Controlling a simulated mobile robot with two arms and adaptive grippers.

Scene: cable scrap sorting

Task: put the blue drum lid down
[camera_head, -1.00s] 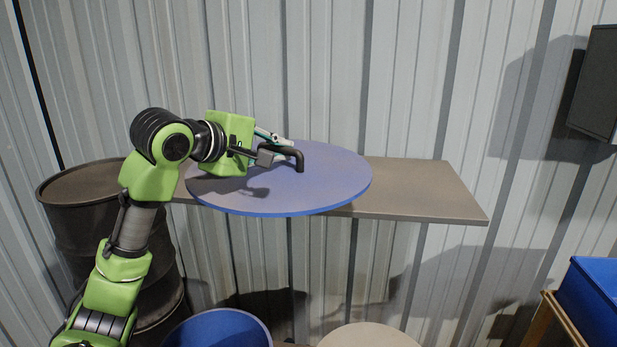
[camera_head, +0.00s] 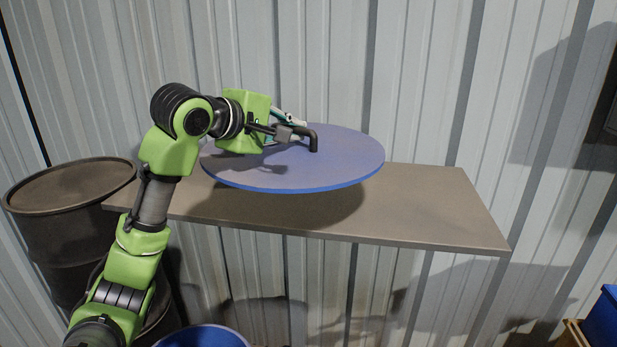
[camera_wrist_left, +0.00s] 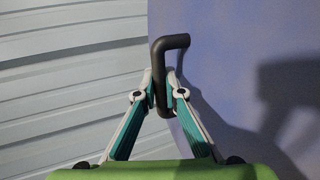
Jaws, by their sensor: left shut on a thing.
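The blue drum lid (camera_head: 340,168) is a large flat disc with a black bent handle (camera_head: 313,141) on top. My left gripper (camera_head: 298,134) is shut on the handle and holds the lid above the grey shelf (camera_head: 440,205). The lid's shadow falls on the shelf, with a gap beneath the lid. In the left wrist view, the two fingers (camera_wrist_left: 161,95) close around the handle (camera_wrist_left: 165,55), with the lid's blue face (camera_wrist_left: 235,50) behind it. My right gripper is not in view.
A dark closed drum (camera_head: 65,190) stands left of the shelf. A blue round rim (camera_head: 203,338) shows at the bottom, and a blue bin (camera_head: 604,322) at the lower right. A corrugated metal wall (camera_head: 430,80) is behind the shelf. The shelf's right part is clear.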

